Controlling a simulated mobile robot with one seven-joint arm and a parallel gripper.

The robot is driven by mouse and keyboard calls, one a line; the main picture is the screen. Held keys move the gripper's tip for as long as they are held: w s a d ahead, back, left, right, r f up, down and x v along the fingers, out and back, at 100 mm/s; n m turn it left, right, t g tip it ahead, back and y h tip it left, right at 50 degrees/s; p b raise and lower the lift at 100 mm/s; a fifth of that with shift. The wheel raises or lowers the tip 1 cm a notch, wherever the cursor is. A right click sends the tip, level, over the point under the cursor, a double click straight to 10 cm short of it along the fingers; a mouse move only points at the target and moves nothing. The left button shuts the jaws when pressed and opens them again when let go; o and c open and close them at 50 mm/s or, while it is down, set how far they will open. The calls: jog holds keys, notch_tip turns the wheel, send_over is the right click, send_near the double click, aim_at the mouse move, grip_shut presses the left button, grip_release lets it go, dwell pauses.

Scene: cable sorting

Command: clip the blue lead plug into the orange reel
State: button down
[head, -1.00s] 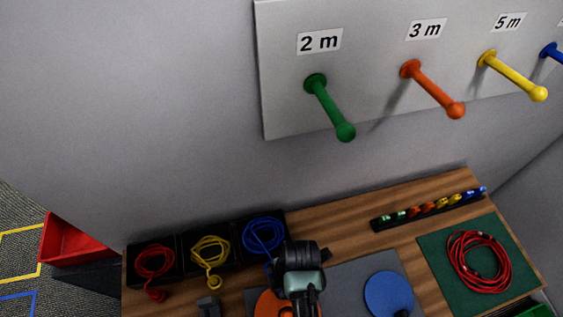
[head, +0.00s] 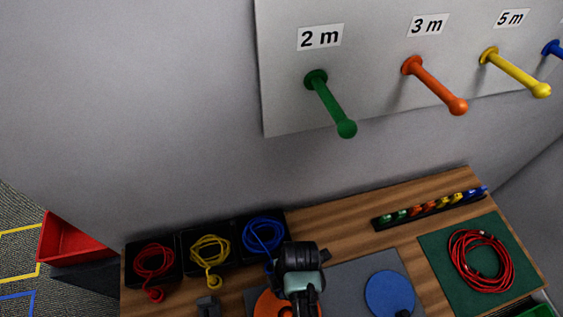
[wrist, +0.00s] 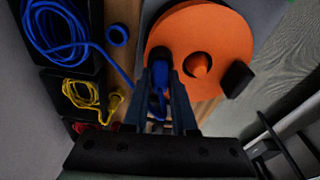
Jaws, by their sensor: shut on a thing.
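My gripper (wrist: 160,95) is shut on the blue lead plug (wrist: 159,75), which shows between the fingers in the wrist view. The blue cable (wrist: 62,30) runs from the plug back to its coil in a black bin. The orange reel (wrist: 217,28) is a disc with a raised centre hub, just beyond and beside the fingertips. The plug overlaps the reel's near left edge in that view; I cannot tell if they touch. In the head view my arm covers most of the orange reel (head: 266,305) and hides the plug and fingers.
Coils of red (head: 153,261), yellow (head: 209,252) and blue (head: 262,234) lead sit in black bins to the left. A blue disc (head: 389,293) lies on the grey mat (head: 350,273). A red cable coil (head: 480,262) lies on a green mat. Coloured pegs (head: 345,128) stick out above.

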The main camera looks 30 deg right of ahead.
dwell(0.4)
jog(key=c, duration=0.6)
grip_release()
jog(key=shift+f, duration=0.1)
jog(key=shift+c, duration=0.2)
notch_tip(320, 180, up, 13)
jog(key=d+b, duration=0.1)
jog(key=d, duration=0.1)
jog(key=shift+s, duration=0.15)
